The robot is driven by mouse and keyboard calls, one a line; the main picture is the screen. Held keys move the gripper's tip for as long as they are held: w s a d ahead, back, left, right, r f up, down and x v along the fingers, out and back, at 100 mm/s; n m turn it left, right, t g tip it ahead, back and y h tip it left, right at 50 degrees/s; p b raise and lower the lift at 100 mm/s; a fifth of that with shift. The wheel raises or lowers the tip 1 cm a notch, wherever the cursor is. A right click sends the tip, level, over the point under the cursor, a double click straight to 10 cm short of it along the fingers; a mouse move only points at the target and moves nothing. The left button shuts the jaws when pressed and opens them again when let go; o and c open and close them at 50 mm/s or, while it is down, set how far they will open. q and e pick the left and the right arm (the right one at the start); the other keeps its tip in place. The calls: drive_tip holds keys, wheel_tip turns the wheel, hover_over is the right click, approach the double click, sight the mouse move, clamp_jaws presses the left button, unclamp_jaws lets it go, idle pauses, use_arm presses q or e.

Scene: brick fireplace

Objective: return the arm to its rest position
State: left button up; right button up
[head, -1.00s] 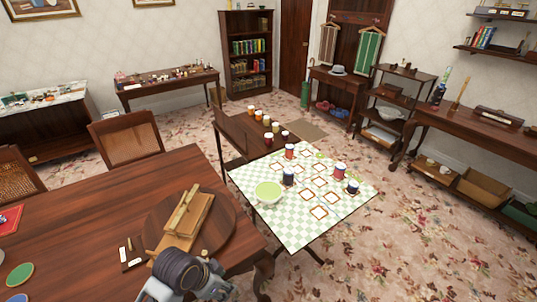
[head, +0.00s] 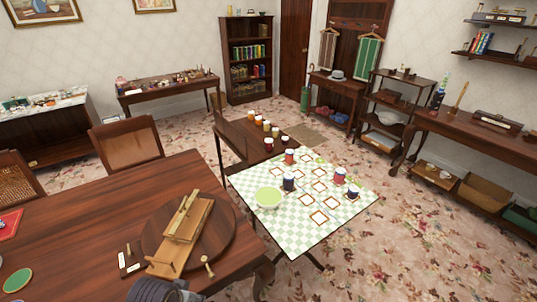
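One of my arms (head: 160,290) shows only as a dark ribbed link at the bottom edge of the head view, in front of the dark wooden table (head: 75,232). Its gripper is out of view, and I cannot tell from this part which arm it is. My other gripper is not in view either. Nothing held by a gripper can be seen.
A round board (head: 221,240) with a wooden device (head: 187,225) lies near the arm. A checked table (head: 300,238) holds a green bowl (head: 268,197) and several jars. Carpet (head: 420,250) is free on the right.

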use_arm(q)
drive_tip(key=s+f+g, duration=0.1)
drive_tip(key=s+f, duration=0.2)
drive_tip(key=f, duration=2.9)
drive_tip(key=s+a+f, duration=0.2)
drive_tip(key=s+f, duration=0.7)
drive_tip(key=s, duration=0.2)
drive_tip(key=s+a+f+g, duration=0.1)
drive_tip(key=s+a+f, duration=0.1)
drive_tip(key=s+f, duration=0.8)
drive_tip(key=shift+s+f+g, duration=0.15)
drive_tip(key=shift+s+g, duration=0.15)
drive_tip(key=shift+s, duration=0.4)
